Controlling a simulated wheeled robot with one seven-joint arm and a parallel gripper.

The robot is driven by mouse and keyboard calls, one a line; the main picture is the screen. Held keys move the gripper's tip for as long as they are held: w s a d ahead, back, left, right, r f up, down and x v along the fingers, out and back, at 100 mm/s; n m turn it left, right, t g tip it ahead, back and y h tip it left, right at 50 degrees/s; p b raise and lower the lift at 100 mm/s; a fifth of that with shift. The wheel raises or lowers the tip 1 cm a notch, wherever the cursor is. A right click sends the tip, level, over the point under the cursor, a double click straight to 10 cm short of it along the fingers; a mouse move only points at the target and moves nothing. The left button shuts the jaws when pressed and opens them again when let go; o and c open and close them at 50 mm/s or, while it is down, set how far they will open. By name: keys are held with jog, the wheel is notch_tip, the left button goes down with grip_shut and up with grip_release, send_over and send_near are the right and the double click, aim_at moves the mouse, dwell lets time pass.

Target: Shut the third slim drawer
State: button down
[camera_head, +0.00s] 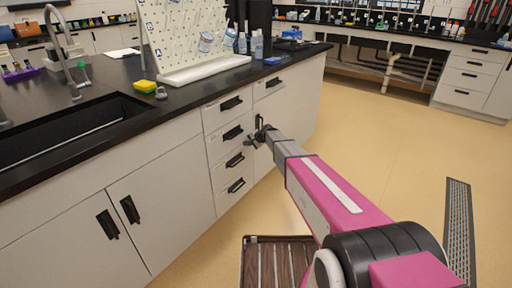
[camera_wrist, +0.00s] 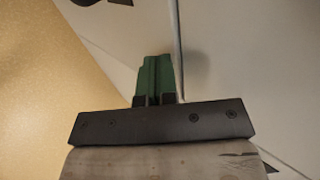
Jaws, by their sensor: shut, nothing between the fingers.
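A stack of slim white drawers with black handles is in the head view, right of the sink cabinet. The third slim drawer from the top (camera_head: 222,165) has its handle at mid-stack; I cannot tell whether its front stands out from the others. My gripper (camera_head: 250,140) is beside the right edge of the stack, about level with the second and third drawers. In the wrist view its green fingers (camera_wrist: 155,78) are shut together and empty, close to a white front (camera_wrist: 225,65) with a narrow vertical seam or edge. I cannot tell whether they touch it.
A black countertop (camera_head: 190,90) with a sink (camera_head: 70,130) and a white drying rack (camera_head: 205,70) is above the drawers. A cabinet door (camera_head: 175,205) is to the left. A slatted brown surface (camera_head: 280,262) is low in front.

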jog(key=shift+w+a, duration=0.3)
jog(key=shift+a, duration=0.1)
jog(key=shift+w+a, duration=0.1)
jog(key=s+d+r, duration=0.7)
jog(key=s+d, duration=0.1)
jog(key=d, duration=0.2)
jog(key=s+d+n+g+h, duration=0.2)
jog(key=s+d, duration=0.3)
jog(key=s, duration=0.6)
jog(key=s+d+f+n+g+h, duration=0.1)
jog(key=s+d, duration=0.4)
jog(key=s, duration=0.7)
jog(key=s+d+n+g+h, duration=0.2)
jog(key=s+d+n+h, duration=0.2)
jog(key=s, duration=0.8)
jog(key=shift+d+f+g+h, duration=0.25)
jog(key=shift+d+g+h, duration=0.05)
jog(key=shift+d, duration=0.5)
